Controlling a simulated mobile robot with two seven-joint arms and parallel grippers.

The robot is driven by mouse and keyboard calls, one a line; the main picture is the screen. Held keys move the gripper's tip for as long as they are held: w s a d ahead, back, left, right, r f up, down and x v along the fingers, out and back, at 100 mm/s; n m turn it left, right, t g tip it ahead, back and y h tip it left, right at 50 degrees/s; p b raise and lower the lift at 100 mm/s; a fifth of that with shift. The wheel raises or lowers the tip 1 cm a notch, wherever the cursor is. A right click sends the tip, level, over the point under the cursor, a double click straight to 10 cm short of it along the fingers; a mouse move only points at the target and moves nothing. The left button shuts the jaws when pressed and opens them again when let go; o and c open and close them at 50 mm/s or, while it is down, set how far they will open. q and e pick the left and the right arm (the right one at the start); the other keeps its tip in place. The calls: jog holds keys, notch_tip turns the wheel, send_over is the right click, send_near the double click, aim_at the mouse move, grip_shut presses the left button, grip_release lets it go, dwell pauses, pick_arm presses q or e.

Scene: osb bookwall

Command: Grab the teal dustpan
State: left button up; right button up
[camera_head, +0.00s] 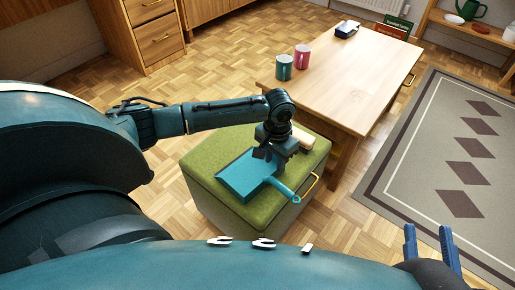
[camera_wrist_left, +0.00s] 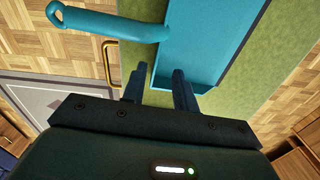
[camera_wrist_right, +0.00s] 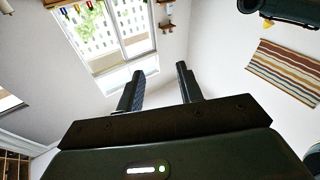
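The teal dustpan (camera_head: 240,177) lies on the green ottoman (camera_head: 206,160), its handle (camera_head: 288,193) pointing to the lower right. In the left wrist view the dustpan's pan (camera_wrist_left: 205,45) is at the upper middle and its handle (camera_wrist_left: 110,24) runs to the left. Contact cannot be told. My right gripper (camera_head: 430,240) is open and empty, far from the dustpan (camera_wrist_right: 169,80).
A pale wooden object (camera_head: 302,138) lies on the ottoman beside my left gripper. A yellow handle (camera_head: 311,184) is on the ottoman's side. A patterned rug (camera_head: 420,140) lies right.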

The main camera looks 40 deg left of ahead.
pick_arm(q)
jog(key=f+b, duration=0.1)
jog(key=f, duration=0.1)
jog(key=s+f+b, duration=0.1)
jog(key=f, duration=0.1)
jog(key=shift+d+b, duration=0.15)
jog(key=shift+b, duration=0.15)
jog(key=shift+f, duration=0.45)
jog(key=shift+w, duration=0.1)
jog(key=c, duration=0.6)
grip_shut()
pick_arm(e)
jog(key=shift+a+m+y, duration=0.3)
jog(key=shift+y, duration=0.1)
jog(key=shift+f, duration=0.1)
